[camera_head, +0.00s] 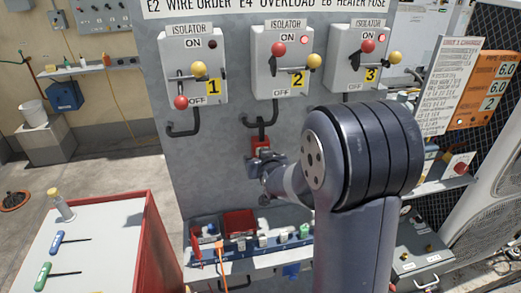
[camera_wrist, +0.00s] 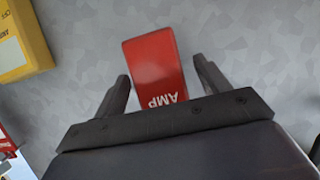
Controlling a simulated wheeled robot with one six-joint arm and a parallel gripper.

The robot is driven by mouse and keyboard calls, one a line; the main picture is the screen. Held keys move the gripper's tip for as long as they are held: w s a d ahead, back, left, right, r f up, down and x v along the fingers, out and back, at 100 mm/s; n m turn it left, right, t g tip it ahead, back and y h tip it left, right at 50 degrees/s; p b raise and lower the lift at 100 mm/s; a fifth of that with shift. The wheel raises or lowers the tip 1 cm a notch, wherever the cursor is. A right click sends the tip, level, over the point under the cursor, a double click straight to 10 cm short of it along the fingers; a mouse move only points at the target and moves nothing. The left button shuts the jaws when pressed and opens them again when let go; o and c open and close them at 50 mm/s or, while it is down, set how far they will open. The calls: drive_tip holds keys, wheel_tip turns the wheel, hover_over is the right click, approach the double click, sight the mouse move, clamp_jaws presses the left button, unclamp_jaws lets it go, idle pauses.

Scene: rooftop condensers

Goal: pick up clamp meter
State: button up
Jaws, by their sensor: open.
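A red block-shaped thing marked AMP, which looks like the clamp meter (camera_wrist: 153,72), stands out against the grey panel in the wrist view. It lies between the two dark fingers of my gripper (camera_wrist: 161,68), with visible gaps on both sides. My gripper is open and is not closed on it. The lower end of the meter is hidden behind the gripper body. In the head view the red meter (camera_head: 261,142) shows on the panel below the middle isolator, just above my gripper (camera_head: 265,162), which partly covers it.
A grey panel (camera_head: 215,150) carries several isolator switches (camera_head: 278,60) above. A shelf (camera_head: 255,248) with small parts lies below. In the wrist view a yellow object (camera_wrist: 22,40) is at upper left.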

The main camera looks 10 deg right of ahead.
drive_tip(key=shift+w+f, duration=0.2)
drive_tip(key=shift+w, duration=0.25)
drive_tip(key=c, duration=1.2)
drive_tip(key=shift+r, duration=0.15)
drive_tip(key=shift+r, duration=0.5)
wheel_tip(320, 180, up, 2)
drive_tip(key=shift+r+b, duration=0.1)
drive_tip(key=shift+b, duration=0.55)
drive_tip(key=s+b, duration=0.4)
drive_tip(key=s, duration=1.4)
